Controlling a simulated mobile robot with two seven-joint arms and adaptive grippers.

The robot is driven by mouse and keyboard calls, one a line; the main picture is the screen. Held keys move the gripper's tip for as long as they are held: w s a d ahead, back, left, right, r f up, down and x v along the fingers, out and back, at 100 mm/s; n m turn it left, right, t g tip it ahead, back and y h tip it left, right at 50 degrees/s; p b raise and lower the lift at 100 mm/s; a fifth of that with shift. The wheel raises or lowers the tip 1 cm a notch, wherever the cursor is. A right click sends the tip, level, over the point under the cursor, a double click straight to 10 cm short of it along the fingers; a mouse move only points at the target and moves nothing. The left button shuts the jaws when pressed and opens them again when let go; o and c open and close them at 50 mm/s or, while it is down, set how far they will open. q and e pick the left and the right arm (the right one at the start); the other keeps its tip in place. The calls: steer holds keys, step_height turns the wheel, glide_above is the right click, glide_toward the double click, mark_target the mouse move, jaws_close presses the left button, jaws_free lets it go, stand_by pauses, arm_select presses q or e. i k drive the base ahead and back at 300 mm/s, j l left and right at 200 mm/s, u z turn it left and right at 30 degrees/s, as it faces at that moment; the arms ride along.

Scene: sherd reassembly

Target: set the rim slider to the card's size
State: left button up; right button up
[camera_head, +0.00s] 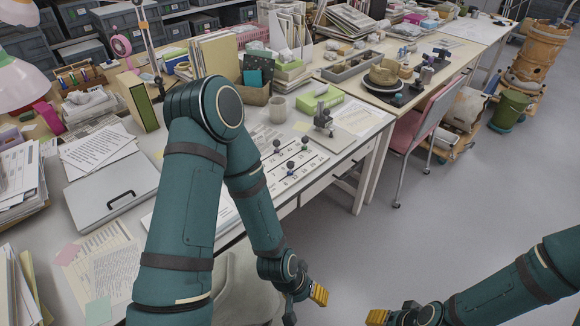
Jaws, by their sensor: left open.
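A white slider board (312,158) with printed number rows lies near the desk's front edge. Several dark ball knobs stand on it: a left one (276,146), a back right one (305,142) and a front one (290,167). I cannot tell which is the rim slider, and the numbers are too small to read. No size card can be made out for certain. My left gripper (304,304) is open and empty, low in front of the desk, apart from the board. My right gripper (378,317) is at the bottom edge, partly cut off, its opening unclear.
A small grey metal stand (323,118) and a printed sheet (358,117) are behind the board. A grey mug (278,109) stands nearby. A closed grey case (110,190) lies left of my arm. A pink chair (415,135) is at the right; the floor in front is clear.

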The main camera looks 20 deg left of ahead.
mark_target(277, 143)
steer(key=l+u, duration=0.2)
steer(key=u, duration=0.2)
steer(key=l+u, duration=0.2)
steer(key=u, duration=0.25)
steer(key=l+u, duration=0.2)
steer(key=u, duration=0.2)
